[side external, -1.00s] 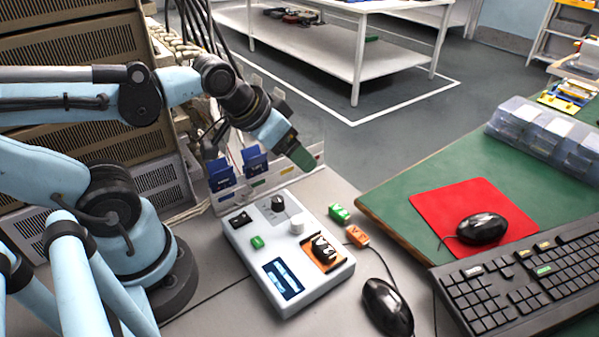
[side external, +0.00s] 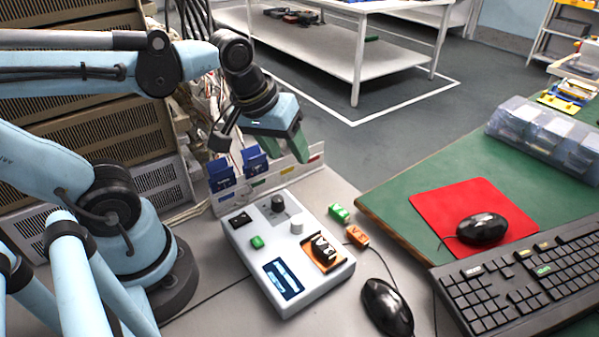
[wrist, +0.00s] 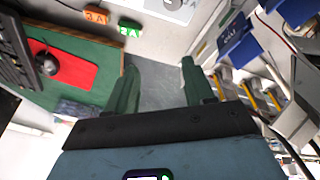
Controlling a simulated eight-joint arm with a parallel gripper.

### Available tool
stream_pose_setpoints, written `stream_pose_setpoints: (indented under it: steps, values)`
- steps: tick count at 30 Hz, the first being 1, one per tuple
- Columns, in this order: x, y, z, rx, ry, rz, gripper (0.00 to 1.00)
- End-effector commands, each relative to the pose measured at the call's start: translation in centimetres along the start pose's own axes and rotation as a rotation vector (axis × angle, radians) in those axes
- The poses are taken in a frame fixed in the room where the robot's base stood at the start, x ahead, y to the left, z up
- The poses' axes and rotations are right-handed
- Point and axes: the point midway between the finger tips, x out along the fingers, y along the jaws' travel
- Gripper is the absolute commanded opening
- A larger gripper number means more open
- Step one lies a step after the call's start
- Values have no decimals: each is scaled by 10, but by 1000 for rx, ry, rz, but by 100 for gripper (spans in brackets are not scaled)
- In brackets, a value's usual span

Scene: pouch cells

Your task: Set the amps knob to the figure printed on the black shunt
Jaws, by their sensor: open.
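The white instrument box (side external: 240,240) sits on the grey bench, and a corner of it shows at the top of the wrist view (wrist: 160,8). On it are a black knob (side external: 278,203) at the far side, a white knob (side external: 296,223) and a green button (side external: 257,242). I cannot tell which knob is amps. A black shunt (side external: 322,249) with white print sits on an orange patch of the box; the print seems to read 1A, but is hard to make out. My gripper (side external: 297,152) is open and empty, above and beyond the box, its green fingers (wrist: 160,68) apart.
A green 2A block (wrist: 130,28) and an orange 3A block (wrist: 95,14) lie beside the box. A rack with blue parts (side external: 255,162) stands behind it. A black mouse (side external: 387,306) lies at the front right. Keyboard and red mat (side external: 440,205) are farther right.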

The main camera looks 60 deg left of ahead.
Motion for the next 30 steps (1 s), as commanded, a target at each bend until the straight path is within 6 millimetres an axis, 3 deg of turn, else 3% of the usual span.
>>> stream_pose_setpoints:
  steps: [6, 12, 20, 30]
  values:
    - [-15, -1, 5, -483, -163, -146, 53]
    - [-28, -2, 9, -798, -229, -286, 53]
    - [-29, -3, 12, -917, -243, -346, 53]
    - [6, -10, 25, -915, -242, -343, 53]
